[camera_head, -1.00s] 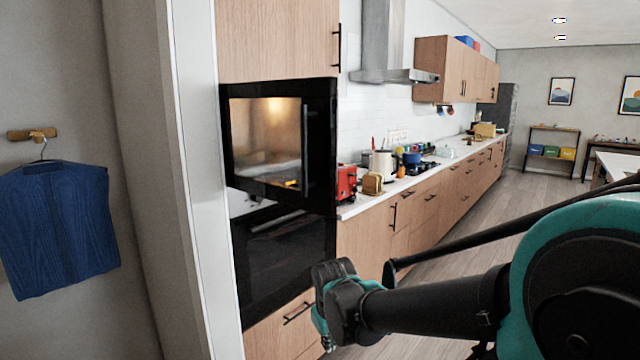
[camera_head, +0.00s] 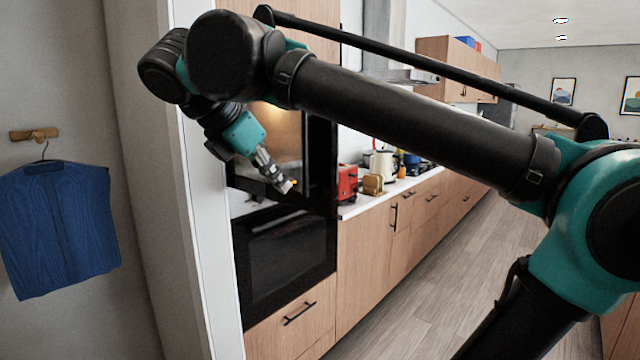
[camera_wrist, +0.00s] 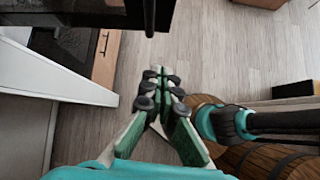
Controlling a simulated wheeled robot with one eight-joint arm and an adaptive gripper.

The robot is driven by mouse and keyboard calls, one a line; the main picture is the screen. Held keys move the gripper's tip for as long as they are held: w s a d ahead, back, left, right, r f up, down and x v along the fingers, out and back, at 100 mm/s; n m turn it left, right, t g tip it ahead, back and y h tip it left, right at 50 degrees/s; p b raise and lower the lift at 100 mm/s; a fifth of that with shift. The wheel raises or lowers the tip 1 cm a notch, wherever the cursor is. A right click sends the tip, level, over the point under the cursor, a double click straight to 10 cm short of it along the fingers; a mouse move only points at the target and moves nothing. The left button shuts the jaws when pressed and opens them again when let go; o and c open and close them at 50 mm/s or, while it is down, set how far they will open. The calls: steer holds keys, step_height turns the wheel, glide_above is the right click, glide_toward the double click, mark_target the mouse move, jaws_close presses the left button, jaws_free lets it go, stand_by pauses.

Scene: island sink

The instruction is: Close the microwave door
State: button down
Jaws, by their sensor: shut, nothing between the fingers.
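The microwave (camera_head: 322,150) is built into the wooden cabinet, above a black oven. Its dark-framed door has a vertical handle on the right side; my arm hides much of its upper left. How far the door stands open is hard to tell. In the wrist view, a black panel edge with a bar (camera_wrist: 149,18), seemingly the door and handle, juts in at the top above the floor. My gripper (camera_head: 288,187) is in front of the microwave's lower part, angled down to the right. In the wrist view my gripper (camera_wrist: 161,73) has its fingers together and empty, apart from the panel.
The oven (camera_head: 285,255) and a drawer (camera_head: 300,315) lie below. A red toaster (camera_head: 347,183) and other kitchen items stand on the counter to the right. A white wall edge (camera_head: 200,230) is close on the left. A round wooden object (camera_wrist: 275,150) shows in the wrist view. Floor (camera_head: 420,290) is clear.

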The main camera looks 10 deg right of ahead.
step_height(320, 180, up, 4)
steer(key=s+n, duration=0.1)
steer(key=n, duration=0.1)
glide_toward(329, 193)
steer(key=shift+t, duration=0.4)
steer(key=f, duration=0.2)
steer(key=d+f, duration=0.1)
steer(key=f, duration=0.1)
steer(key=shift+w+f, duration=0.2)
steer(key=shift+f, duration=0.1)
steer(key=shift+w+d, duration=0.8)
steer(key=shift+d, duration=0.15)
